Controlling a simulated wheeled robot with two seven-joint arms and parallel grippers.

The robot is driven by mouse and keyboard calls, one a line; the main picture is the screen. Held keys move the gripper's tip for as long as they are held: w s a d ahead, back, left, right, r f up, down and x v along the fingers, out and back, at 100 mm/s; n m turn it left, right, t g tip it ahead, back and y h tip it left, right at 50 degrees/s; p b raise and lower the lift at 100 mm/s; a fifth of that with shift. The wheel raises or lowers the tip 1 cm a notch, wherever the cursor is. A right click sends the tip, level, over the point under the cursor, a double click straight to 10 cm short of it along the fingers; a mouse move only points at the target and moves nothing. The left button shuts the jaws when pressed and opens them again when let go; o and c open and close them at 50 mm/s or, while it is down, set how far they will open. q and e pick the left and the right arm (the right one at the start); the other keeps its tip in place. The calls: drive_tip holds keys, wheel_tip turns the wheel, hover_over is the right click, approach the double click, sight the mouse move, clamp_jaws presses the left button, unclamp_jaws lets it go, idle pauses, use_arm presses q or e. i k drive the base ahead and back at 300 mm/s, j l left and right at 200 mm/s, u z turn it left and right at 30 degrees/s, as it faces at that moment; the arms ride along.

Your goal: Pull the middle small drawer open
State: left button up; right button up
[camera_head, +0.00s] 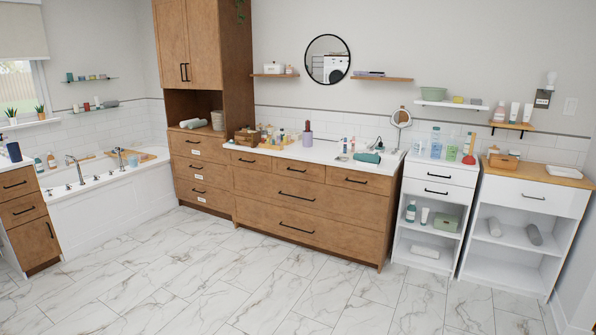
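The wooden vanity (290,215) stands against the back wall with a row of small drawers along its top. The middle small drawer (298,171) is shut, its front flush with its neighbours, and has a dark bar handle. The left small drawer (249,161) and the right small drawer (355,181) on either side are also shut. Neither of my grippers shows in the head view.
Wide drawers lie below the small ones, all shut. Bottles and other toiletries stand on the white counter (320,152). A tall wooden cabinet (195,60) is left of the vanity, and a white shelf unit (432,205) is right. The marble floor (240,275) in front is clear.

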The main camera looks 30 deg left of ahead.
sight(315, 173)
drive_tip(key=i+j, duration=0.3)
drive_tip(key=i, duration=0.15)
drive_tip(key=i+j, duration=0.3)
drive_tip(key=i, duration=0.2)
drive_tip(key=i+j, duration=0.25)
drive_tip(key=i, duration=0.2)
drive_tip(key=i+j+u, duration=0.1)
drive_tip(key=i+j, duration=0.2)
drive_tip(key=i, duration=0.15)
drive_tip(key=i+j, duration=0.25)
drive_tip(key=i, duration=0.2)
drive_tip(key=i+j, duration=0.25)
drive_tip(key=i, duration=0.25)
drive_tip(key=i+j, duration=0.25)
drive_tip(key=i, duration=0.2)
drive_tip(key=i+j+u, duration=0.1)
drive_tip(key=i+j, duration=0.15)
drive_tip(key=i, duration=0.25)
